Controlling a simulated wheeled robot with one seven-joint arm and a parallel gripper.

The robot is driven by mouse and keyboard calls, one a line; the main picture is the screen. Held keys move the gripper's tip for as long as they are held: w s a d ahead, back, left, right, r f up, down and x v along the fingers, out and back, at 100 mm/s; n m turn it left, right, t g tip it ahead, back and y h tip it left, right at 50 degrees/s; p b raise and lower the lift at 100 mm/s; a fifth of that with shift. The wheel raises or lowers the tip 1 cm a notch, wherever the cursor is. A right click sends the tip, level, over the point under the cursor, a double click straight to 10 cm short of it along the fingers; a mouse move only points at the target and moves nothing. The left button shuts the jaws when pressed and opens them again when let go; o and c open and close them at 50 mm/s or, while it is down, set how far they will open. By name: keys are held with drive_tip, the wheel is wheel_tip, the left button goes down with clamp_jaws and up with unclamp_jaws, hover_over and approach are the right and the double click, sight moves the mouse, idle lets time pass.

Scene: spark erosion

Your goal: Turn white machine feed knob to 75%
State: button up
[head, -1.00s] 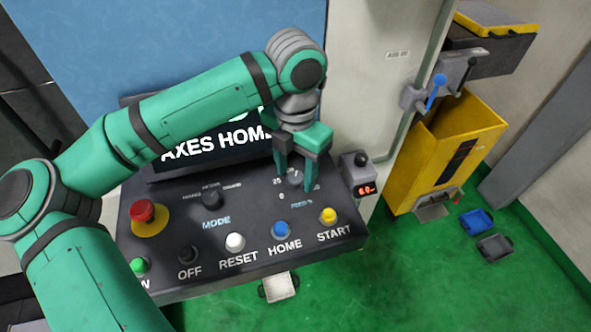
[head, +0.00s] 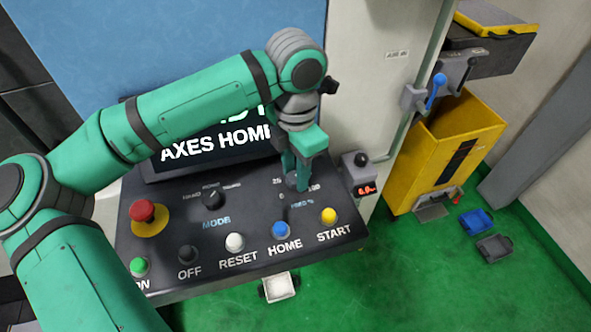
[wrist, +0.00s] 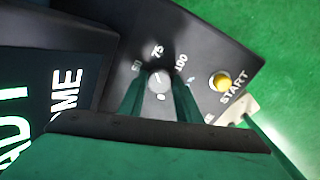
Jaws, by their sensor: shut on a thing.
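The feed knob (wrist: 158,79) is a small round knob on the sloping dark control panel, with a scale around it. In the wrist view the labels 75 and 100 read clearly, with 75 above the knob. A pale line crosses its face, but its exact direction is hard to read. My gripper (wrist: 158,92) is shut on the knob, one finger on each side. In the head view my gripper (head: 297,185) points down at the panel's right part and hides most of the knob.
The yellow START button (head: 329,216), blue HOME button (head: 281,230) and white RESET button (head: 235,242) line the panel's front. The MODE knob (head: 212,198) and red emergency button (head: 143,210) are left. A screen (head: 195,147) stands behind. A small grey box (head: 361,175) is right.

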drive_tip(key=shift+m, duration=1.3)
drive_tip(key=o, duration=1.1)
drive_tip(key=shift+r, duration=0.1)
wheel_tip(320, 180, up, 11)
drive_tip(key=shift+f, duration=0.2)
